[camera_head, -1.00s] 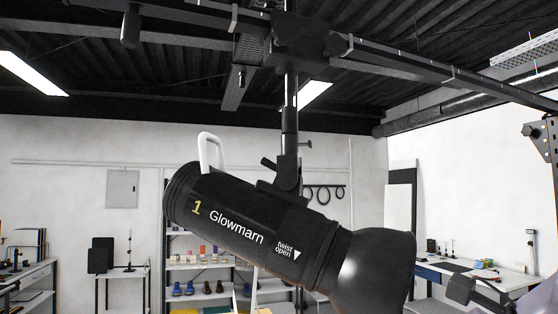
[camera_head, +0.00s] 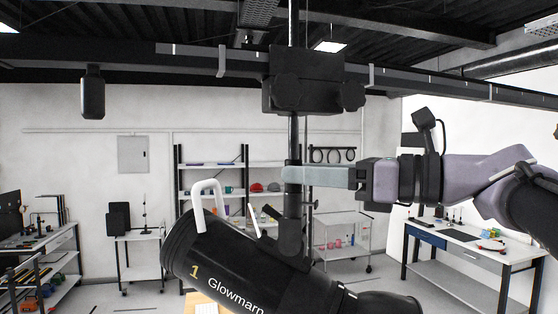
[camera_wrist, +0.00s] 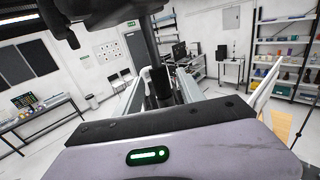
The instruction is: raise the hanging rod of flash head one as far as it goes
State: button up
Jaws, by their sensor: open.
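Flash head one (camera_head: 225,262) is a black cylinder marked "1" with a white loop handle (camera_head: 208,196). It hangs tilted from the hanging rod (camera_head: 293,142), which runs down from a black carriage block (camera_head: 305,80) on the ceiling rail. My gripper (camera_head: 292,174) reaches in from the right at the rod's lower part, its pale fingers level. In the wrist view the dark rod (camera_wrist: 148,48) comes down between the two spread fingers. The jaws are open; whether a finger touches the rod is not clear. The far finger is hidden in the head view.
The ceiling rail (camera_head: 430,83) crosses above my arm, with a small black hanging unit (camera_head: 92,92) at left. Shelves (camera_head: 230,170) and a blue-drawer table (camera_head: 475,245) stand well back. Open air surrounds the rod on the left.

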jog(key=shift+w+a, duration=0.9)
jog(key=shift+a, duration=0.05)
jog(key=p+x, duration=0.1)
jog(key=x, duration=0.2)
jog(key=shift+s+a, duration=0.1)
jog(key=shift+a, duration=0.15)
jog(key=shift+s, duration=0.25)
jog(key=c, duration=0.5)
grip_shut()
